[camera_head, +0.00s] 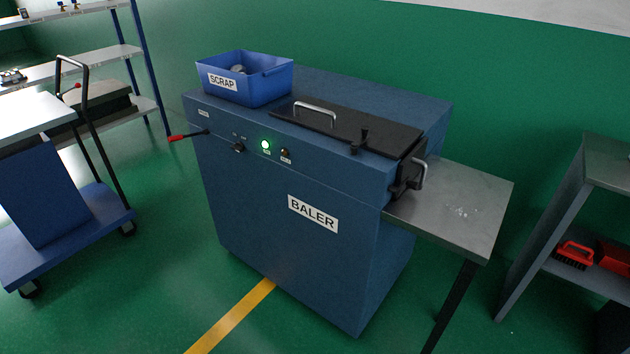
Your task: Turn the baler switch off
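The blue baler (290,185) stands in the middle of the view with its label on the front. A small dark rotary switch (238,147) sits on its upper front panel, with small markings above it; which way it points is too small to tell. A lit green lamp (265,145) is just right of the switch. A small dark button or lamp (285,154) is right of that. A red-handled lever (184,136) sticks out at the panel's left. Neither of my grippers is in view.
A blue scrap bin (280,84) sits on the baler top, beside a black lid (385,130) with a handle. A metal side table (470,190) adjoins the right. A cart (75,235) stands left and a shelf (555,225) right. The green floor in front is clear.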

